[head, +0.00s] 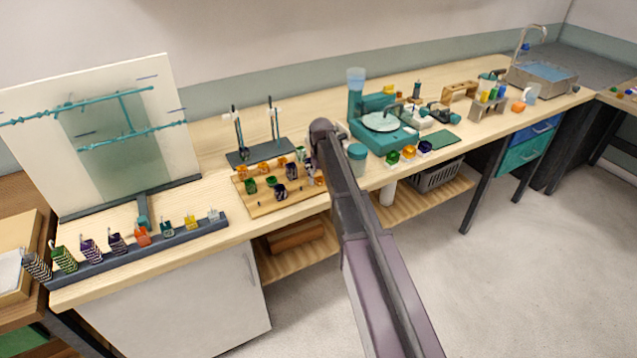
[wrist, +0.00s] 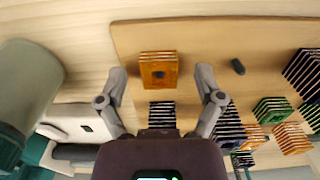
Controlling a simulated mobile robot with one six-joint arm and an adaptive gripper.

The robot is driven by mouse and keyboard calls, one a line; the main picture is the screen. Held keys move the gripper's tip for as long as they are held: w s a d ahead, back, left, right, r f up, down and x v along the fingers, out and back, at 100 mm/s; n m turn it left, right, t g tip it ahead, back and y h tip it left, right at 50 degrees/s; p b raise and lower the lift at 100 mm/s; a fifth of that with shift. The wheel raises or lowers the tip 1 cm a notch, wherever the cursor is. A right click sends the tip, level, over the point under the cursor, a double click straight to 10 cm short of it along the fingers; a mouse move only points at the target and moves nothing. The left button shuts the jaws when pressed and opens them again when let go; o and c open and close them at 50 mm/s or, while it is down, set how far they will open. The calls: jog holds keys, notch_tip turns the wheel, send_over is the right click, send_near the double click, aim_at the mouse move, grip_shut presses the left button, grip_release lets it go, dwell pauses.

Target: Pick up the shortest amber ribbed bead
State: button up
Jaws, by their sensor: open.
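An amber ribbed bead (wrist: 158,70) stands on the wooden board (wrist: 220,50) in the wrist view, ahead of and between the fingertips of my gripper (wrist: 161,75). The gripper is open and empty, and neither finger visibly touches the bead. Two more amber ribbed beads, one (wrist: 255,134) and another (wrist: 292,138), sit among darker beads at the right. In the head view, amber beads (head: 241,172) also show along the back of the board (head: 285,205). My arm partly covers the board's right end. I cannot tell from these views which amber bead is shortest.
Dark striped beads (wrist: 162,112) stand close to the gripper, with green beads (wrist: 270,108) farther right. A small dark peg (wrist: 238,66) stands on the board. A teal jar (head: 357,158) is beside the board. A rack with two posts (head: 260,152) stands behind.

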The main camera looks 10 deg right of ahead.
jog(key=c, duration=1.1)
jog(key=shift+r, duration=0.1)
notch_tip(320, 180, up, 3)
jog(key=p, duration=0.3)
jog(key=shift+r, duration=0.15)
jog(key=shift+s+r+p, duration=0.2)
jog(key=shift+s+p, duration=0.1)
jog(key=shift+p, duration=0.15)
jog(key=s, duration=1)
jog(key=s+d+r+p, duration=0.1)
jog(key=s, duration=0.4)
jog(key=shift+s, duration=0.2)
